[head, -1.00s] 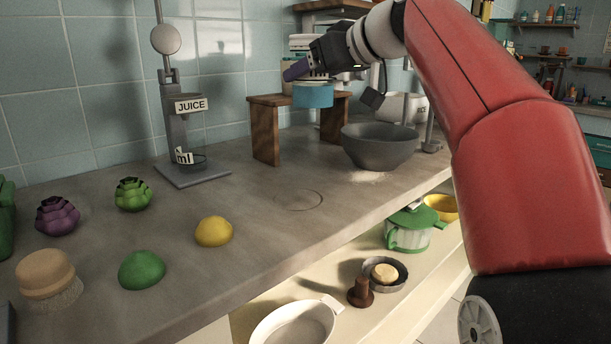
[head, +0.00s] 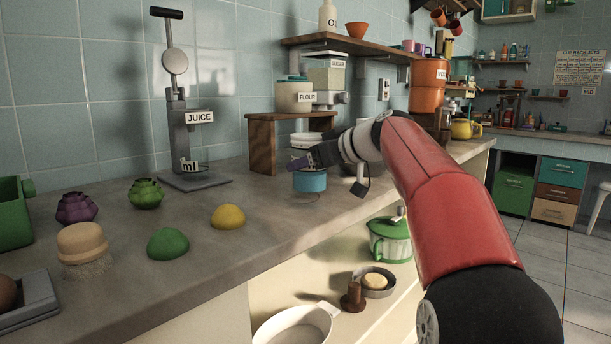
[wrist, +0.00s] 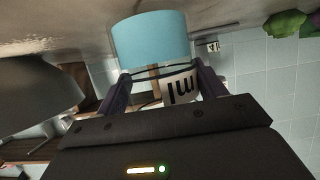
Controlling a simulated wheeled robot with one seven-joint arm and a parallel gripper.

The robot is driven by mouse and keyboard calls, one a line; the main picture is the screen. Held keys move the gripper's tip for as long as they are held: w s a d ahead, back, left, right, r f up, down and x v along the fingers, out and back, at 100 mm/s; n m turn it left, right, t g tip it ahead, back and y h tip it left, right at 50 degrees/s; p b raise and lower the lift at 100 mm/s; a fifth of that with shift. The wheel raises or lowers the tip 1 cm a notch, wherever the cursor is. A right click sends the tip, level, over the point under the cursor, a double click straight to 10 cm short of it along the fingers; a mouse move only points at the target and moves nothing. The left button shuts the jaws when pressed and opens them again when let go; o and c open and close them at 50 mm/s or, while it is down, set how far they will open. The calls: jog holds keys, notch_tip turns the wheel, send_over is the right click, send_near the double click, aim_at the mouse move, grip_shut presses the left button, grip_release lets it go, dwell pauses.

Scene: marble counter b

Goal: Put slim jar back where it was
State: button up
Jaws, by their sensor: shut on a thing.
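The slim jar (head: 310,181) shows in the head view as a light blue cylinder below my gripper (head: 299,164). A faint ring mark (head: 300,199) lies on the counter at its foot; I cannot tell whether the jar touches the counter. In the wrist view the jar's blue part (wrist: 150,40) points toward the counter, and a white part with "ml" lettering shows between the fingers. My gripper (wrist: 163,77) is shut on the jar, with a finger on each side. The fingers hide part of the jar.
A grey bowl (wrist: 35,95) is close beside my gripper, mostly hidden in the head view. A small wooden stand (head: 262,145) is behind, and the juice press (head: 178,125) is to the left. A yellow lemon-like half (head: 229,216) lies front left. The counter's front edge is close.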

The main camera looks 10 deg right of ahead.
jog(key=shift+f, duration=0.15)
jog(key=shift+f, duration=0.1)
jog(key=o, duration=0.9)
jog(key=shift+f, duration=0.1)
jog(key=o, duration=0.4)
jog(key=shift+o, duration=0.2)
jog(key=shift+r, duration=0.25)
jog(key=v, duration=1.2)
jog(key=shift+f, duration=0.2)
